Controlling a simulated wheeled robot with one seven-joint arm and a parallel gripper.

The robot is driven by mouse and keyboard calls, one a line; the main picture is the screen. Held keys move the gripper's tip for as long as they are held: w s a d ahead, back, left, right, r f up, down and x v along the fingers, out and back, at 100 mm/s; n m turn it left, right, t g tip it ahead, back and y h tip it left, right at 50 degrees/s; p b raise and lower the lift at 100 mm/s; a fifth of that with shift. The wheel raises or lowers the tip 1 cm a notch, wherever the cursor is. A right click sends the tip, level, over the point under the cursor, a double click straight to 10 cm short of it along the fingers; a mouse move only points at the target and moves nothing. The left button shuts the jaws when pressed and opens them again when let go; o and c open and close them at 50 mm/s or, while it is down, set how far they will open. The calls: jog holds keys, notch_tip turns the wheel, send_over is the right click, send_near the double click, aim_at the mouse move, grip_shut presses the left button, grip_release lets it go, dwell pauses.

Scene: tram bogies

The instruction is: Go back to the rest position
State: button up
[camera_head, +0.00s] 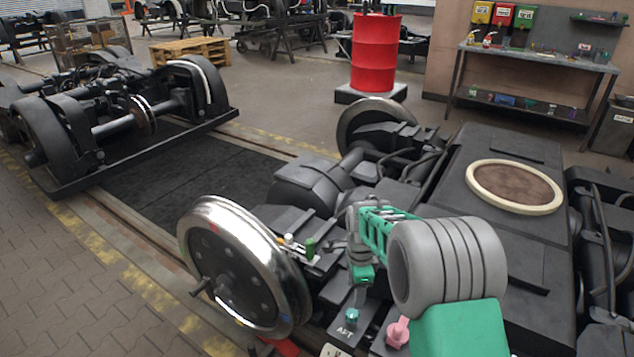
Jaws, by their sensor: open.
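My gripper (334,246) is at the end of my green and grey arm, above the dark frame of the near bogie (415,170). It is small in the picture and partly hidden by the arm; its jaws are open and I see nothing held in them. A small green item (310,247) and a small white and orange item (289,240) stand on the bogie just left of the gripper. I cannot tell whether the gripper touches anything.
A shiny wheel (235,268) stands close at left of the arm. A round brown pad (514,186) lies on the bogie at right. A red drum (375,52), a workbench (535,58) and a second bogie (110,110) stand farther back. Paved floor at left is clear.

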jog(key=s+r+n+t+p, duration=0.1)
jog(key=s+r+n+p, duration=0.2)
jog(key=r, duration=0.5)
jog(key=s+r+n+p, duration=0.2)
jog(key=s+r+n, duration=0.1)
jog(key=r, duration=0.5)
jog(key=s+r+n+t+p, duration=0.2)
jog(key=s+r+n+p, duration=0.4)
jog(key=s+r+n, duration=0.5)
jog(key=s+r, duration=0.1)
jog(key=s, duration=0.2)
jog(key=shift+s+a+r+n+p, duration=0.2)
jog(key=shift+s+a+n+p, duration=0.05)
jog(key=shift+s+n+p, duration=0.15)
jog(key=shift+c, duration=0.2)
